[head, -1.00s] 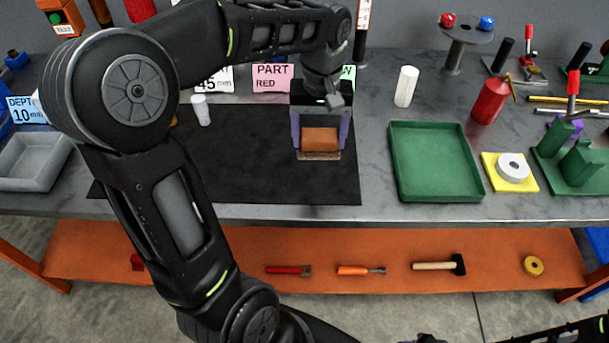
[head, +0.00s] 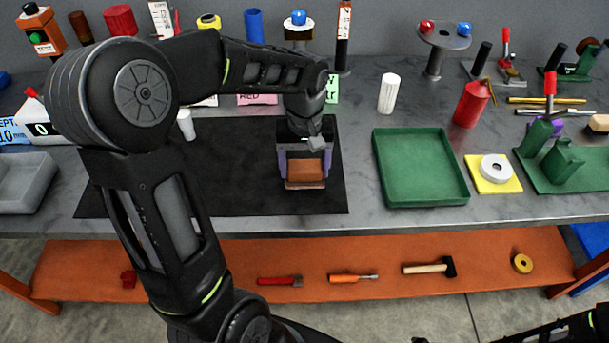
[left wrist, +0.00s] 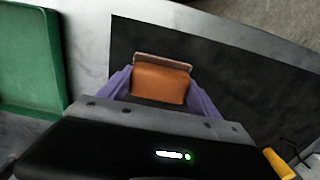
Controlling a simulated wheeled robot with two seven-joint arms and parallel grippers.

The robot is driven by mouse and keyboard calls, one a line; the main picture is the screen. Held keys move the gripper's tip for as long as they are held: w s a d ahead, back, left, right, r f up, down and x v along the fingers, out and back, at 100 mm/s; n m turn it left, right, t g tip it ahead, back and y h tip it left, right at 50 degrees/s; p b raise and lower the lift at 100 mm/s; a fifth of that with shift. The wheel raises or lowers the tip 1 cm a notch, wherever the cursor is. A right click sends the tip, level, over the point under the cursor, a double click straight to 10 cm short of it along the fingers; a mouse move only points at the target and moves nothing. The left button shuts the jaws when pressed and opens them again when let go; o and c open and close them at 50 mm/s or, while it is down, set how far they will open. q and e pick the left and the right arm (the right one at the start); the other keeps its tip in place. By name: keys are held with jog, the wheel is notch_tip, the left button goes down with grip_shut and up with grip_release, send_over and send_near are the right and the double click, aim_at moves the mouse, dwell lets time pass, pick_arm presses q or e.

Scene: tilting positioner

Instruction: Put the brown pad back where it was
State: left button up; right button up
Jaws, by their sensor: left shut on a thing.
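The brown pad (head: 306,170) is a small block between the purple fingers of my left gripper (head: 304,164), over the right part of the black mat (head: 225,180). In the left wrist view the pad (left wrist: 160,83) sits between the two purple fingers of the left gripper (left wrist: 160,92), and a paler brown strip shows along its far edge. The left gripper is shut on the pad. I cannot tell whether the pad touches the mat. My right gripper is not clearly in view; only a dark piece of arm shows at the bottom right.
A green tray (head: 421,198) stands right of the mat. A yellow plate (head: 508,184) with a white ring lies further right. A white cylinder (head: 388,93) and a red can (head: 470,104) stand behind them. A small white cup (head: 186,125) stands at the mat's back left.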

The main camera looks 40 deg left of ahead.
aim_at(304, 178)
pick_arm(q)
jog(key=shift+f, duration=1.75)
jog(key=shift+f, duration=0.1)
jog(key=shift+f, duration=0.15)
jog(key=o, duration=1.3)
notch_tip(304, 178, up, 12)
jog(key=shift+r, duration=0.25)
